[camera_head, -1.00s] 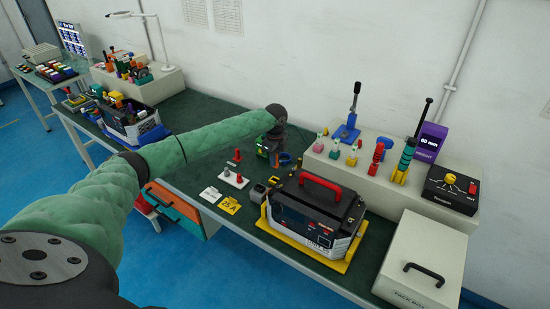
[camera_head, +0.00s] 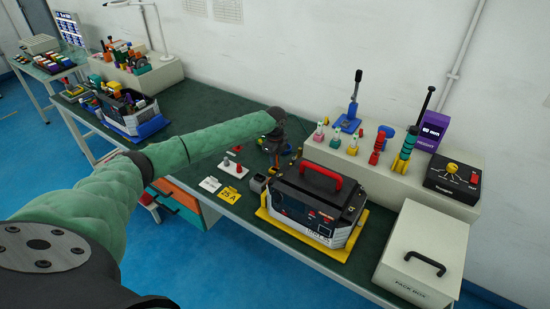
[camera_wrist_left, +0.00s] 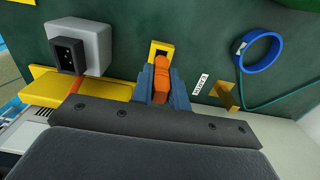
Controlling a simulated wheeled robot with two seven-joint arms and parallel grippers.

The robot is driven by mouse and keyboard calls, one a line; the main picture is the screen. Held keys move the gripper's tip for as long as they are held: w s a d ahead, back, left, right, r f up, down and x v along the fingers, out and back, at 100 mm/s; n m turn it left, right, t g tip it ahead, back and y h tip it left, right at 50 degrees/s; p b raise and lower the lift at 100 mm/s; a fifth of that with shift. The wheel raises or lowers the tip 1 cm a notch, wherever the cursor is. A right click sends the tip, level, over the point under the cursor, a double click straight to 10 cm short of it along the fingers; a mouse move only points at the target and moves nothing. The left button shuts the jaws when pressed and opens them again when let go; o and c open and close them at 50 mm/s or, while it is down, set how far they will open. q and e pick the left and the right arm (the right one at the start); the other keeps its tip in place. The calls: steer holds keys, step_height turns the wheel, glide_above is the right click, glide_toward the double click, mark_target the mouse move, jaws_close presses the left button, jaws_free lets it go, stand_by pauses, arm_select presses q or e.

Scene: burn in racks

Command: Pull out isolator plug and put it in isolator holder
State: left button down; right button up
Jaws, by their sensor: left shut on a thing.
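My left gripper (camera_head: 279,160) is low over the bench behind the device with the red handle. In the left wrist view its blue-grey fingers (camera_wrist_left: 163,88) are shut on an orange piece (camera_wrist_left: 162,76), which looks like the isolator plug. Just beyond the fingertips is a yellow frame with a dark opening (camera_wrist_left: 160,48), possibly the isolator holder. The plug's tip overlaps the frame's near part in this view; whether they touch I cannot tell. In the head view the plug is too small to make out clearly. My right gripper is not in view.
The device (camera_head: 312,208) sits on a yellow tray (camera_head: 335,252). A grey socket block (camera_wrist_left: 80,45) and a blue ring with a green cable (camera_wrist_left: 259,52) flank the gripper. A raised shelf (camera_head: 340,160) with tools stands behind. A white box (camera_head: 415,260) is at right.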

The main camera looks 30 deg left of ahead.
arm_select(q)
steer(key=c, duration=2)
jaws_free()
jaws_close()
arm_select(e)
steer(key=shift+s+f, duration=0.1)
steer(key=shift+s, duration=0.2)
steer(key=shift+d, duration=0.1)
arm_select(q)
steer(key=shift+p, duration=0.35)
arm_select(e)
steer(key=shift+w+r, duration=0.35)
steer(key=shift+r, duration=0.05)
